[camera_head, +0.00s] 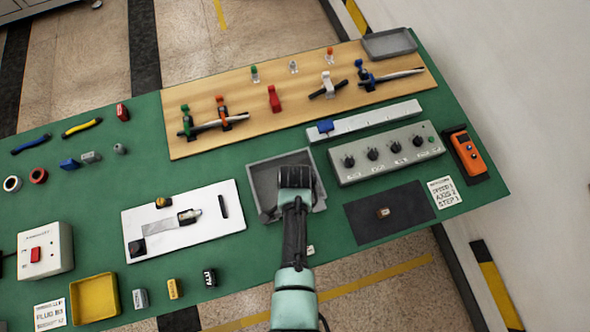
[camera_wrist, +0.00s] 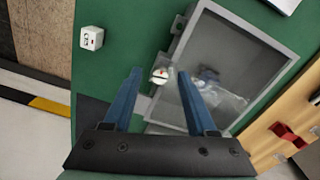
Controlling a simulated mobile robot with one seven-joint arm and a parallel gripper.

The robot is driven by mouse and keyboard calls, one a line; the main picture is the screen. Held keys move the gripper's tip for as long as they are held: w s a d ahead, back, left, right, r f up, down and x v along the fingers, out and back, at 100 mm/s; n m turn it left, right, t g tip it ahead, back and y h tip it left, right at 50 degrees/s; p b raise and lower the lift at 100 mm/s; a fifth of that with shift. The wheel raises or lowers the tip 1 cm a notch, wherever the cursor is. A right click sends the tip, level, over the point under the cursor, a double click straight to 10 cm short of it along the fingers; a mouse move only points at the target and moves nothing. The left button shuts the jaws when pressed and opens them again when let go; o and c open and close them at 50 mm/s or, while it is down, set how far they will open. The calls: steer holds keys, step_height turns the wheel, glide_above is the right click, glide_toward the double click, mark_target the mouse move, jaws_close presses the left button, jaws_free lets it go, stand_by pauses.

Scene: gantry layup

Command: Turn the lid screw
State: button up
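A grey box with a see-through lid (camera_wrist: 235,62) lies on the green table, with blurred contents under the lid. In the head view the box (camera_head: 262,178) is partly covered by my arm. A small white piece with a red mark, which looks like the lid screw (camera_wrist: 160,75), sits at the box's edge in the wrist view. My gripper (camera_wrist: 159,76) is open, its two blue fingers on either side of this piece with gaps visible. I cannot tell whether the fingertips are level with it. In the head view the fingers and screw are hidden.
A control panel with several black knobs (camera_head: 388,153) stands right of the box. A white board (camera_head: 215,222) lies left, a black mat (camera_head: 412,222) right. A small white block (camera_wrist: 91,38) sits on open green table. A wooden board (camera_head: 200,98) is behind.

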step_height(320, 180, up, 13)
steer(key=shift+b, duration=0.4)
stand_by(0.4)
stand_by(0.5)
